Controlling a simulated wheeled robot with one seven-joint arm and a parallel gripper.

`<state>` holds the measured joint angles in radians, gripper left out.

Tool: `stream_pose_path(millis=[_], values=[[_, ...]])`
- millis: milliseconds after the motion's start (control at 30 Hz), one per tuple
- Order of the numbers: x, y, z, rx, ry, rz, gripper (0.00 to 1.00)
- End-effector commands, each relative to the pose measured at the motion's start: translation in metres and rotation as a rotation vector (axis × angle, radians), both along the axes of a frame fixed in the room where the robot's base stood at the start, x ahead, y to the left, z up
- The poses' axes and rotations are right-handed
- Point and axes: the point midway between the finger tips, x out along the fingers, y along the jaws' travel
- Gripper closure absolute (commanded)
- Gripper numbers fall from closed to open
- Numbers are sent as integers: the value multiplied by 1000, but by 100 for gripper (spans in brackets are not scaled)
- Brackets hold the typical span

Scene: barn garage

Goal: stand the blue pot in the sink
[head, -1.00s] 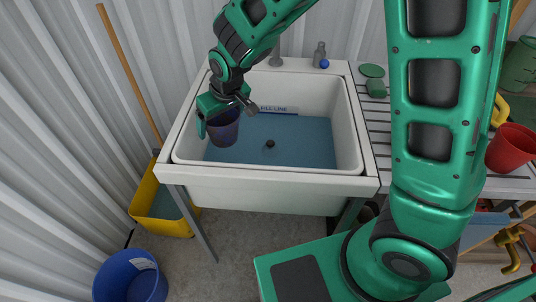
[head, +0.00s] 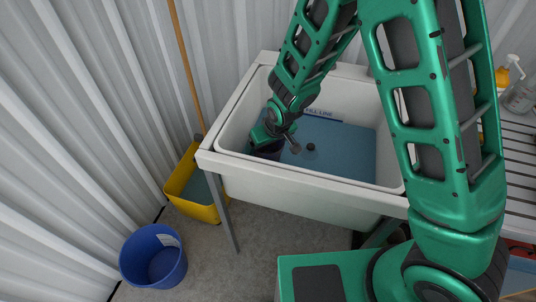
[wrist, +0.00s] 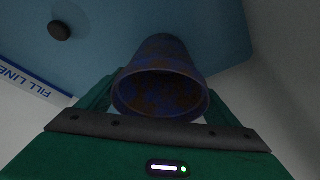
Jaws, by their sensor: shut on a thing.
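The blue pot (head: 268,152) is held low inside the left part of the white sink (head: 233,185). In the head view it is dark and partly hidden by my gripper and the sink's front rim. My gripper (head: 264,139) is shut on it. In the wrist view the pot (wrist: 160,92) sits between the fingers, its open rim towards the camera and its inside mottled brown and blue. I cannot tell whether its base touches the sink's blue bottom (head: 345,158). A dark round knob (head: 310,149) is right of the pot, apart from it.
A FILL LINE label (head: 322,117) is on the sink's back wall. A yellow bucket (head: 181,190) with a wooden handle (head: 187,70) stands left of the sink. A blue bucket (head: 153,256) is on the floor. The sink's right side looks clear.

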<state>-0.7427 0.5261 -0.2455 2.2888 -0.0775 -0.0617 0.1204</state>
Motion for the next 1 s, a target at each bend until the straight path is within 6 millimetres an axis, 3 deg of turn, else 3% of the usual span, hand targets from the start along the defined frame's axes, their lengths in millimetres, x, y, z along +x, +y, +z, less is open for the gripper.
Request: stream_pose_path(millis=[400, 800, 833, 867, 1000], values=[[0, 0, -41, -2, 1, 0, 36], [0, -1, -45, 0, 0, -1, 36], [0, 0, -44, 0, 0, -1, 8], [0, 0, -44, 0, 0, -1, 1], [0, -1, -44, 0, 0, -1, 0]])
